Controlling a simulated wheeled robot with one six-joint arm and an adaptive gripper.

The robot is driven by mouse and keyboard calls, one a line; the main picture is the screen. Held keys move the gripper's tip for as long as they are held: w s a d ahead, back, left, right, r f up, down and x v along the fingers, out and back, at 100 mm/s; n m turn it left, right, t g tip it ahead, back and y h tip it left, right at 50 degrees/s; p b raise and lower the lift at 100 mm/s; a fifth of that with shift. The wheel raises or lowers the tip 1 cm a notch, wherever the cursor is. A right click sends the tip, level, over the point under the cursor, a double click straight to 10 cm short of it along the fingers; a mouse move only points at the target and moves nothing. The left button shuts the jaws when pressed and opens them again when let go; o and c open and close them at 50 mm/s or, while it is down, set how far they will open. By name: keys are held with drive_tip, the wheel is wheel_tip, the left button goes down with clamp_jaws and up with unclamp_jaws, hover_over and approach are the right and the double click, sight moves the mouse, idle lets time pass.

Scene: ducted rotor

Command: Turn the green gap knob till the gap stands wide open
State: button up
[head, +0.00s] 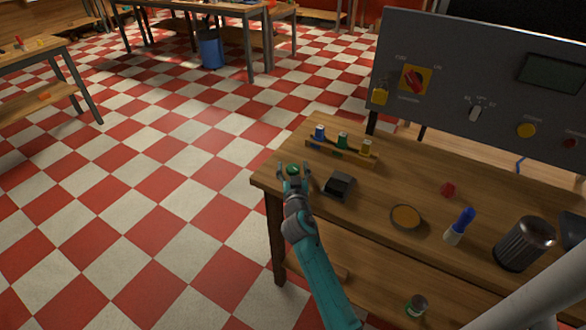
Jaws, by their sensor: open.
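A small round dark green thing (292,169), which looks like the green knob, is at the left corner of the wooden bench. My gripper (293,174) is open, with one fingertip on each side of it. I cannot tell whether the fingers touch it. Its lower part is hidden by the gripper, and no gap or pointer mark can be made out.
On the bench (365,207), a rack (330,154) with blue, green and yellow-topped pieces stands behind my gripper. A black block (339,186) is close on the right. A round dish (405,217) and blue-handled brush (461,225) lie farther right. A grey control panel (450,75) rises behind.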

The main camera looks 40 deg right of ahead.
drive_tip(key=c, duration=1.2)
drive_tip(key=shift+o, duration=0.2)
